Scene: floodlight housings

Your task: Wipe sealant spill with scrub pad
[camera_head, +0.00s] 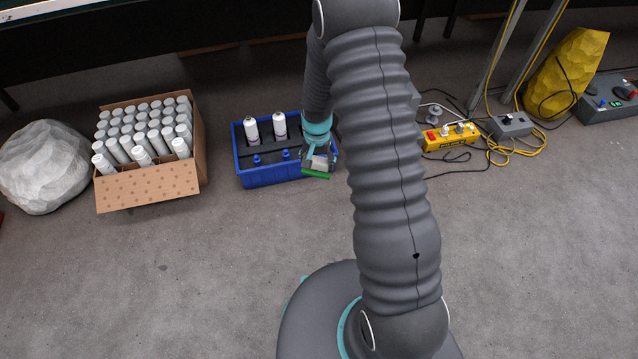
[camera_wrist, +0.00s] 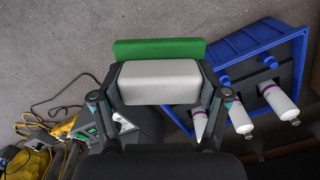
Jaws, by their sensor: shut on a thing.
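My gripper (camera_head: 315,158) is shut on the scrub pad (camera_head: 317,174), which has a green face and a pale grey body. The wrist view shows the pad's grey body (camera_wrist: 160,82) between the two fingers of my gripper (camera_wrist: 160,98), with the green layer on the side away from the palm. The pad is held at the right front of a blue crate (camera_head: 268,175); I cannot tell how high above the floor it is. I see no sealant spill in either view. Part of the floor is hidden behind my arm.
The blue crate holds white bottles (camera_head: 251,131) and blue-capped items. A cardboard box (camera_head: 150,188) of white cartridges and a pale wrapped lump (camera_head: 43,166) stand at left. A yellow control box (camera_head: 449,136) with cables lies at right. The front floor is clear.

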